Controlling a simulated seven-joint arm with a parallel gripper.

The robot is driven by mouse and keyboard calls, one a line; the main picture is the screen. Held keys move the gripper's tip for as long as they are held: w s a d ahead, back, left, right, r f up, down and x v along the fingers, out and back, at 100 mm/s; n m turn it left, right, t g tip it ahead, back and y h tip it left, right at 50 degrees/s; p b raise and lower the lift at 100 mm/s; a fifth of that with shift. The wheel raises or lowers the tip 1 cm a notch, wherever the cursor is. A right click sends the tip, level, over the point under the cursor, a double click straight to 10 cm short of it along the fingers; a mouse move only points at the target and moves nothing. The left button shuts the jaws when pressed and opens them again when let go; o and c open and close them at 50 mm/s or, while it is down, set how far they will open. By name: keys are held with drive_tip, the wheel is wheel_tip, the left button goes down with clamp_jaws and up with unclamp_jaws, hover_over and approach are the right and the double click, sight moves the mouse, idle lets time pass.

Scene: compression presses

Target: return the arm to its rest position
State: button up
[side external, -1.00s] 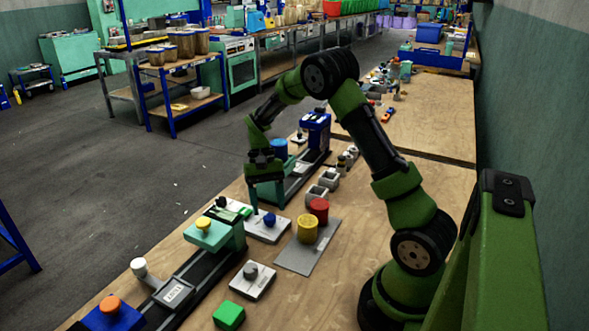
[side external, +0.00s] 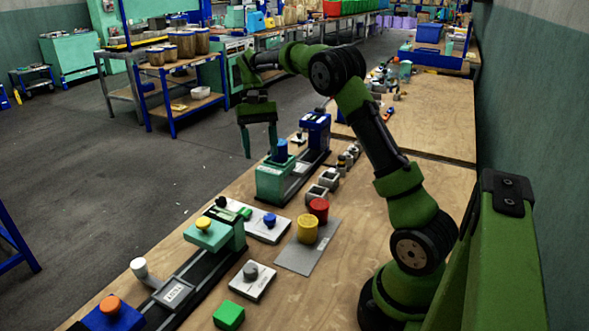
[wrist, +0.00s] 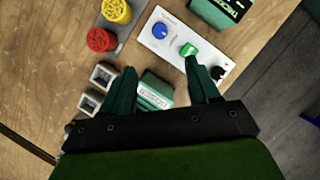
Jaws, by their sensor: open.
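My gripper (side external: 261,146) is open and empty, raised above the far part of the workbench near a teal press block (side external: 275,181) with a blue cylinder (side external: 281,150) on top. In the side view its fingers point down, a little to the left of the blue cylinder. In the wrist view my gripper (wrist: 165,85) shows both fingers spread apart, with the teal block (wrist: 155,92) between and beneath them. I cannot tell the exact height above it.
Near the arm are a grey plate (side external: 293,262) with a yellow cylinder (side external: 307,229) and red cylinder (side external: 319,210), a white panel (side external: 265,232) with a blue knob, small grey blocks (side external: 317,193), and a second teal press (side external: 212,235). The air above the bench is clear.

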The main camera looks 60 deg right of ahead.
drive_tip(key=shift+d+f, duration=0.1)
drive_tip(key=s+a+r+n+t, duration=0.2)
drive_tip(key=s+a+t, duration=0.3)
drive_tip(key=s+a, duration=0.4)
drive_tip(key=s+a+r+n+t+h, duration=0.1)
drive_tip(key=s+a+r+n+t, duration=0.2)
drive_tip(key=s+a, duration=0.6)
drive_tip(key=shift+a+r+t, duration=0.3)
drive_tip(key=shift+a+t, duration=0.45)
drive_tip(key=shift+t, duration=0.35)
